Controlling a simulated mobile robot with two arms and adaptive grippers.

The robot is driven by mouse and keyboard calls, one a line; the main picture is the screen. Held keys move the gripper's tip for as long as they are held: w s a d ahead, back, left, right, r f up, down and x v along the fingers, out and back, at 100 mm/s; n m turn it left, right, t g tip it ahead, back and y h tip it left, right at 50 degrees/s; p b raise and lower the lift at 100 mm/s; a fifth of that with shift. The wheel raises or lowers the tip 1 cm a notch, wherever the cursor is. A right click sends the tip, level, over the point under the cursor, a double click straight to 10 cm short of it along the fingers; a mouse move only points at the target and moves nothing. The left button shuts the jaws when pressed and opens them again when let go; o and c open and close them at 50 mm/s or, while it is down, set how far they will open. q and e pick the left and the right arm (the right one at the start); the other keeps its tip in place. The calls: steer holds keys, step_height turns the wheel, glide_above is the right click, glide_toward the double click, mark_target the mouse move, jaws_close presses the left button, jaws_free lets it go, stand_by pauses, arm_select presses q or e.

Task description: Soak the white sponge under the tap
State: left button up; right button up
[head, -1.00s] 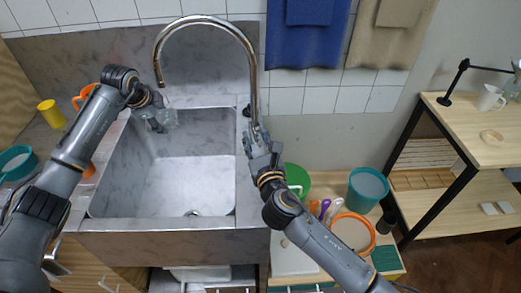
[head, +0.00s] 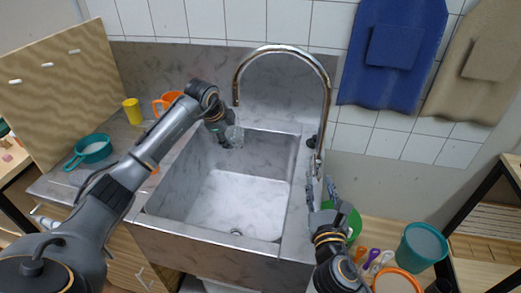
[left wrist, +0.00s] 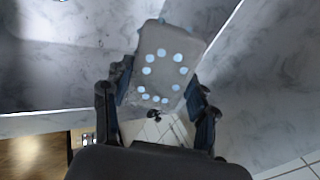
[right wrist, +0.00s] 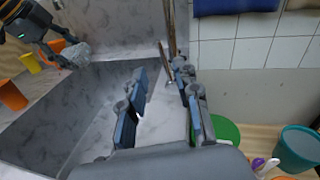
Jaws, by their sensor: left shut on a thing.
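My left gripper (head: 226,130) is shut on the sponge (head: 235,137), which looks pale grey here, and holds it above the sink (head: 240,200). In the left wrist view the sponge (left wrist: 165,65) is a block with a ring of light spots between the fingers. In the head view it appears just below the spout end of the chrome tap (head: 327,95); I see no water stream. My right gripper (head: 322,192) is open beside the tap's base. In the right wrist view its fingers (right wrist: 160,100) are apart, with the tap's lever (right wrist: 166,62) beyond them.
An orange mug (head: 163,104), a yellow cup (head: 132,111) and a teal pan (head: 92,149) stand on the left counter. A green round thing (head: 352,222) and a teal bucket (head: 421,248) are right of the sink. Blue (head: 395,55) and beige aprons hang behind.

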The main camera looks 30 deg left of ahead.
mark_target(314, 166)
jaws_close()
steer(key=w+a+f+m+g+y, duration=0.2)
steer(key=w+a+m+g+y, duration=0.25)
steer(key=w+a+m, duration=0.65)
steer(key=s+d+m, duration=0.2)
steer(key=d+m, duration=0.1)
steer(key=d, duration=0.3)
steer(key=shift+s+r+t, duration=0.35)
steer(key=shift+r+t, duration=0.1)
